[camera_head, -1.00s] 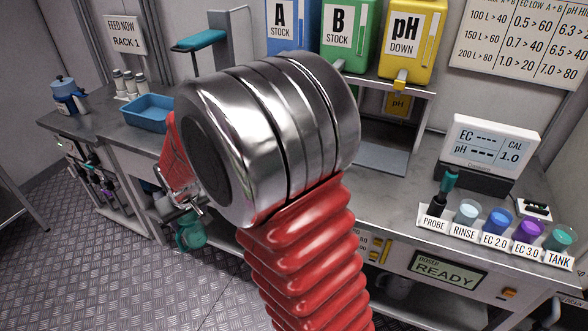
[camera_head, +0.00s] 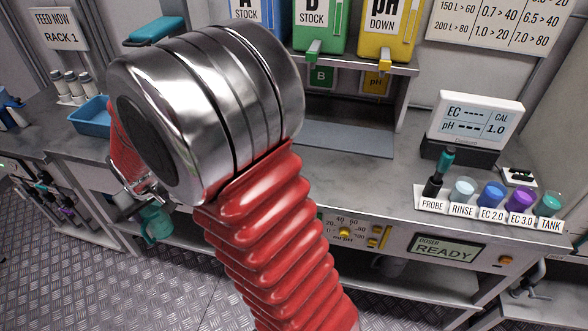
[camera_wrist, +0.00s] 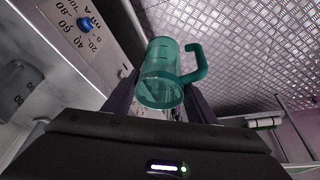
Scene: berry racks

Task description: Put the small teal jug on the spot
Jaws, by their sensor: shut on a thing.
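The small teal jug (camera_wrist: 160,75) is between my gripper's fingers in the wrist view, with its handle to the right. My gripper (camera_wrist: 160,100) is shut on it. In the head view the jug (camera_head: 156,222) hangs below the counter's front edge at the left of my arm, partly hidden. The gripper (camera_head: 143,200) is mostly hidden behind my arm there. A dark grey flat pad (camera_head: 350,138) lies on the counter under the dispensers; I cannot tell whether it is the spot.
The counter (camera_head: 370,180) is clear in front of the pad. Cups and a probe (camera_head: 434,187) stand at its right, by the meter (camera_head: 474,120). Green (camera_head: 322,25) and yellow (camera_head: 388,25) stock containers stand above. A blue tray (camera_head: 92,118) is at the left.

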